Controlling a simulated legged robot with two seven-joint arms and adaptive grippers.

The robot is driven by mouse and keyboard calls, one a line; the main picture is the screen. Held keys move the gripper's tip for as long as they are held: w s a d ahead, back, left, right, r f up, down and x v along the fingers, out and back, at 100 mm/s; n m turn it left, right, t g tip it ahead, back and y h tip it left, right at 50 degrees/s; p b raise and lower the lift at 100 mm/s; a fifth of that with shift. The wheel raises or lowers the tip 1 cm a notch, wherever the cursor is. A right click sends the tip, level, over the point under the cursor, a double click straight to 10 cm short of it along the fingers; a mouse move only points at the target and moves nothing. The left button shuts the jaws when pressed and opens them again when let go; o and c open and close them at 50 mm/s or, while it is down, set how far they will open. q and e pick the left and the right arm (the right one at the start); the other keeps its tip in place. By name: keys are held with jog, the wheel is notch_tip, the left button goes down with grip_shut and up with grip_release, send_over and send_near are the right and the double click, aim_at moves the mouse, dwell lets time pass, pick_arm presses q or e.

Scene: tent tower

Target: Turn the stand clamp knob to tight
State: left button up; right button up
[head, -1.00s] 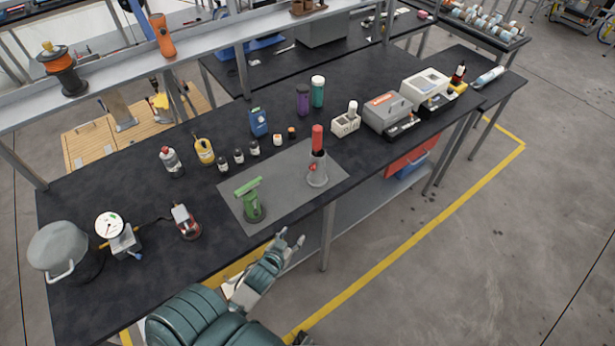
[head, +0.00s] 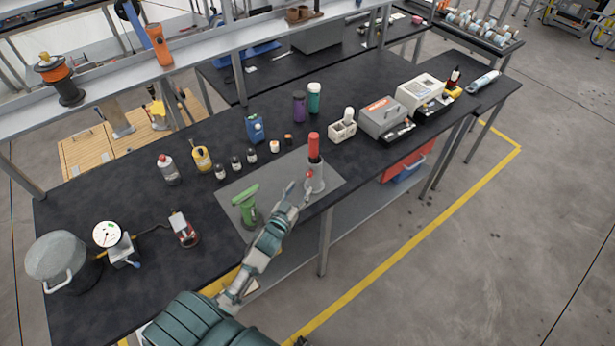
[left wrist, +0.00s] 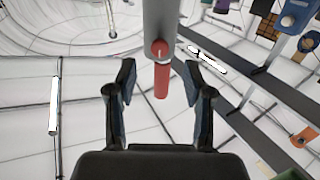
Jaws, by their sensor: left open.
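The stand is a grey tapered post (head: 315,181) holding an upright red cylinder (head: 314,146), on the grey mat of the bench. Its small red clamp knob (head: 309,174) is on the side toward my left gripper (head: 298,189). That gripper is open and empty, just left of the knob and close to the stand. In the left wrist view the grey post (left wrist: 160,18) comes down from the top, with the round knob (left wrist: 159,49) centred beyond and between the open fingers (left wrist: 160,78). A red part shows below the knob. Contact is not visible. My right gripper is out of view.
Small bottles (head: 236,163) stand behind the mat. A white block holder (head: 342,131) and a grey box (head: 383,117) are to the right.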

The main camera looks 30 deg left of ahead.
aim_at(308, 176)
pick_arm(q)
jog(key=w, duration=0.6)
jog(key=shift+w+a, duration=0.25)
jog(key=shift+a, duration=0.05)
grip_shut()
